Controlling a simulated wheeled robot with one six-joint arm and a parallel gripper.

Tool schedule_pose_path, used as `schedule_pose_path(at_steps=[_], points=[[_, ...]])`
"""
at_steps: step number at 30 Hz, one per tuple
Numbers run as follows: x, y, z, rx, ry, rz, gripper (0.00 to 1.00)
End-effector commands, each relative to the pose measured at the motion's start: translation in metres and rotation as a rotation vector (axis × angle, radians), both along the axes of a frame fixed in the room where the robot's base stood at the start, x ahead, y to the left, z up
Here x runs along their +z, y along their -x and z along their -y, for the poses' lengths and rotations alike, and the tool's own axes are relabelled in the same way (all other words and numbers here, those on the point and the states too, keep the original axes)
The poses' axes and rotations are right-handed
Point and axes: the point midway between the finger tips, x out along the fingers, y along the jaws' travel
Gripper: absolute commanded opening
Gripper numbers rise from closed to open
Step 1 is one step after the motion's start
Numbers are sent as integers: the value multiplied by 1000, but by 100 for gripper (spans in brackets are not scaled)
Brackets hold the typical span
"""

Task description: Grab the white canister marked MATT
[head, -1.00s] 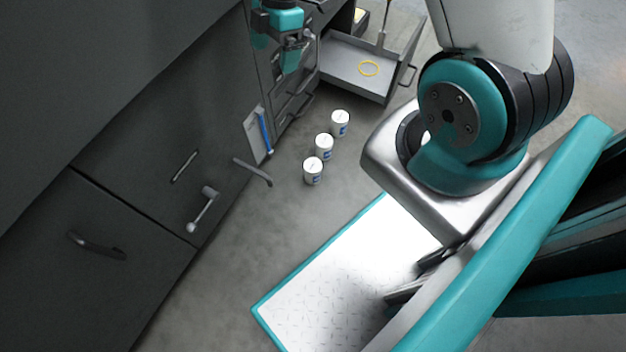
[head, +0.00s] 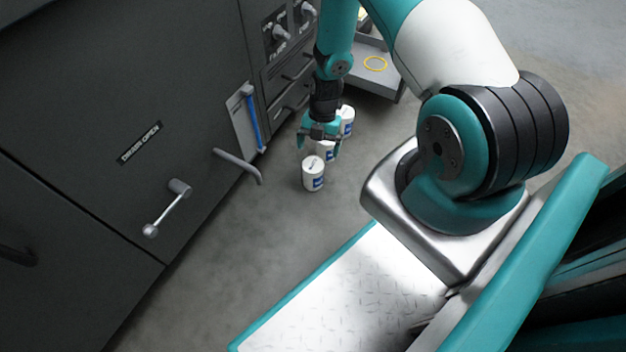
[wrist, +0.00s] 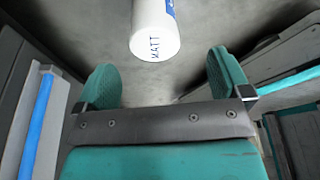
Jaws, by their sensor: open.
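The white canister marked MATT (wrist: 152,28) shows in the wrist view at the top centre, with dark lettering on its lid and a blue patch on its side. It lies ahead of the gap between my fingers, and no finger touches it there. My gripper (wrist: 163,80) is open and empty. In the head view my gripper (head: 319,148) hangs over a row of three white canisters, partly hiding the middle canister (head: 326,152). The front canister (head: 313,176) and the back canister (head: 347,121) stand on either side. Their lid lettering is too small to read there.
A grey cabinet (head: 110,120) with handles and a blue gauge (head: 251,122) stands left of the canisters. An open drawer (head: 385,82) holding a yellow ring (head: 375,63) is behind them. Bare floor (head: 235,225) lies in front.

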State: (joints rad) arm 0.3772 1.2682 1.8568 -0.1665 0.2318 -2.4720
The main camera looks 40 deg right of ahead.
Motion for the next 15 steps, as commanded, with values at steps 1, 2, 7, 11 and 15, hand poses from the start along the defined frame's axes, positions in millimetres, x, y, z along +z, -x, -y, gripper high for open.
schedule_pose_path(at_steps=[1, 2, 7, 11, 15], points=[[-17, 1, -3, 1, 0, -1, 95], [-21, 2, -4, 1, 0, 0, 95], [-36, 4, -9, 1, 0, 0, 95], [-40, 5, -10, 1, 0, 2, 95], [-52, 4, -14, 1, 0, 0, 95]])
